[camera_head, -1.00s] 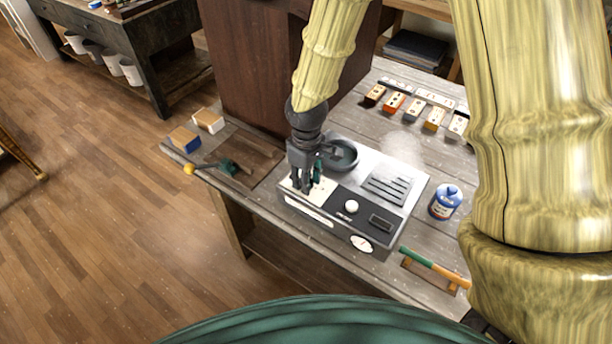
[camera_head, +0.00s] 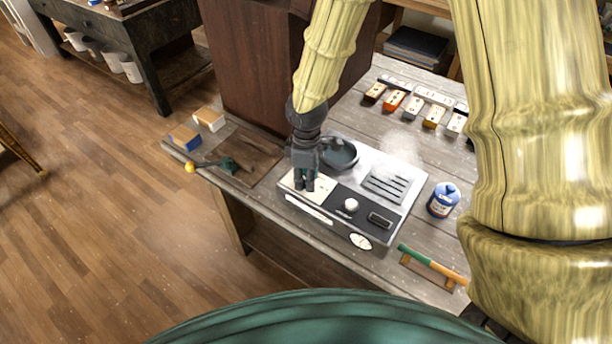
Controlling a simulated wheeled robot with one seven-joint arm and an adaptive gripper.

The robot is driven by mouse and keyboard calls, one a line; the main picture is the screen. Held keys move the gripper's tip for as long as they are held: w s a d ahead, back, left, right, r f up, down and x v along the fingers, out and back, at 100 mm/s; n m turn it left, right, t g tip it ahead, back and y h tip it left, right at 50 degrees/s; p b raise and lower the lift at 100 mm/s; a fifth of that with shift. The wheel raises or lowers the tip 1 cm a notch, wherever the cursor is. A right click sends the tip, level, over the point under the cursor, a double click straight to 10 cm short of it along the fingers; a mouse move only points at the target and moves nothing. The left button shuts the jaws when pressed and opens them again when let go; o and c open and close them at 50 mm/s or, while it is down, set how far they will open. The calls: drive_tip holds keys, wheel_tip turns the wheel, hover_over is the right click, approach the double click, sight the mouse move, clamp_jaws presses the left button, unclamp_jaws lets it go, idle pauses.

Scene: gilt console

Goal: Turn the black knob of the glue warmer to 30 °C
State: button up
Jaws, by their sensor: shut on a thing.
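The glue warmer (camera_head: 384,221) is a silver and black box on the workbench, with a round dark pot (camera_head: 340,154) at its back left, a slotted vent, a white knob (camera_head: 351,205) and a white dial (camera_head: 360,241) on its front. My gripper (camera_head: 304,187) points down over the cream panel (camera_head: 322,190) at the warmer's left front. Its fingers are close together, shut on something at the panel. The black knob is hidden by the fingers, and the scale marks are too small to read.
A blue-and-white jar (camera_head: 444,200) stands right of the warmer. A green-and-orange handled tool (camera_head: 432,262) lies at the front right. Several small blocks (camera_head: 412,107) line the back. A brush-like tool (camera_head: 228,166) and two blocks lie at the left.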

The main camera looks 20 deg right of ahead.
drive_tip(key=o, duration=1)
drive_tip(key=shift+r, duration=0.1)
wheel_tip(320, 180, up, 12)
idle(0.7)
